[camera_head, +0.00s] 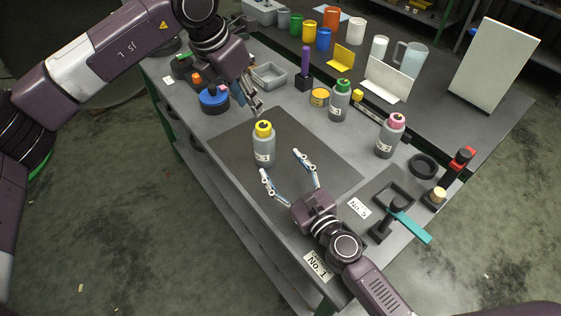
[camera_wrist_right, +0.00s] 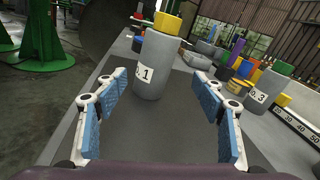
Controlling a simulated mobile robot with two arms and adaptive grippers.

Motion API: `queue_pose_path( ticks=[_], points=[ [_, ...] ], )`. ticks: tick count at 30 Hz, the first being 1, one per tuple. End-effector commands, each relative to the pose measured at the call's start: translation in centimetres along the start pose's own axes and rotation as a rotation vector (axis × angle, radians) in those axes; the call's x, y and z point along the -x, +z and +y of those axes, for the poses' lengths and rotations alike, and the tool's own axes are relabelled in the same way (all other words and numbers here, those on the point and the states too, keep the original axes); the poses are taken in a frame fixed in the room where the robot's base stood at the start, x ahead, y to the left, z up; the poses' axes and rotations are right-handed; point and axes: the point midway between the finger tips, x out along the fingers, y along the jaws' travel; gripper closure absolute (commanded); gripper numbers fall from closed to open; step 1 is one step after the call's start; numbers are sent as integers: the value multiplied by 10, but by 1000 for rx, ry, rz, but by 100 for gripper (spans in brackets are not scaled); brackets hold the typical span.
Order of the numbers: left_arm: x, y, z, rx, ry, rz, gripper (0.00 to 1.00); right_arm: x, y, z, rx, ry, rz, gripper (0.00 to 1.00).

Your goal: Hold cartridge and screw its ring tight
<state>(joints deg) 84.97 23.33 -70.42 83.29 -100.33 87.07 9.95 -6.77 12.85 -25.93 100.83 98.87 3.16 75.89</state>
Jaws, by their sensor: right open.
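The grey cartridge (camera_head: 263,152) stands upright on the dark mat, with a yellow ring (camera_head: 263,129) on top. In the right wrist view the cartridge (camera_wrist_right: 149,74) carries a label ending in "1", with the yellow ring (camera_wrist_right: 167,24) above it. My right gripper (camera_head: 281,162) is open and empty, low over the mat on the near side of the cartridge. Its blue-padded fingers are spread wide, with the cartridge beyond them. My left gripper (camera_head: 257,106) is just behind and above the yellow ring, pointing down. Its finger gap is too small to judge.
Grey bottles with a green top (camera_head: 339,103) and a pink top (camera_head: 390,138) stand to the right. A blue round part (camera_head: 213,101) and a grey tray (camera_head: 269,76) lie behind. A teal-handled tool (camera_head: 410,226) is at right front. The dark mat (camera_head: 335,172) is otherwise clear.

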Motion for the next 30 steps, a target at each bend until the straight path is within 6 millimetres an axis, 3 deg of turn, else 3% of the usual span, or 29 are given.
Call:
queue_pose_path(
  ticks=[3,8,21,30],
  points=[
    [0,0,0,0,0,0,71,-9,3,-1,-142,51,-16,37],
    [0,0,0,0,0,0,71,-15,7,-1,-234,84,-28,37],
    [0,0,0,0,0,0,71,-74,10,3,-243,85,-28,37],
    [0,0,0,0,0,0,71,-91,9,6,-242,87,-26,37]
  ],
)
